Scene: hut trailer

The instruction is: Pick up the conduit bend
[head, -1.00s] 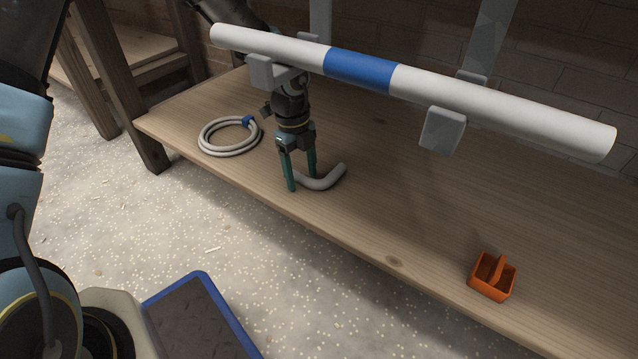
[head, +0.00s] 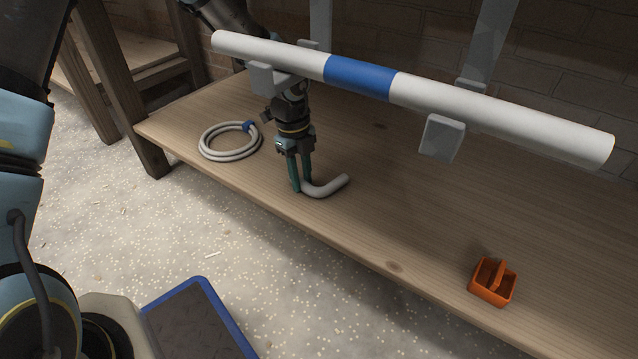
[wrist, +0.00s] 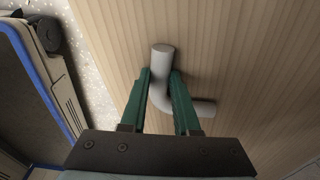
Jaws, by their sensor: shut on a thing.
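The conduit bend (head: 326,188) is a short grey pipe with a curve in it, at the front edge of the wooden bench. My gripper (head: 303,187) points down and is shut on the bend near its left end in the head view. In the wrist view the green fingers of my gripper (wrist: 162,88) lie on both sides of the grey bend (wrist: 161,64), with one end out beyond the fingertips and the other out to the right. The bend appears to be on or very close to the bench top; I cannot tell which.
A long white pipe with a blue band (head: 360,77) rests on grey brackets above the bench (head: 350,228). A coiled grey hose (head: 229,141) lies left of my gripper. An orange caddy (head: 493,282) stands at the right front. The bench between is clear.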

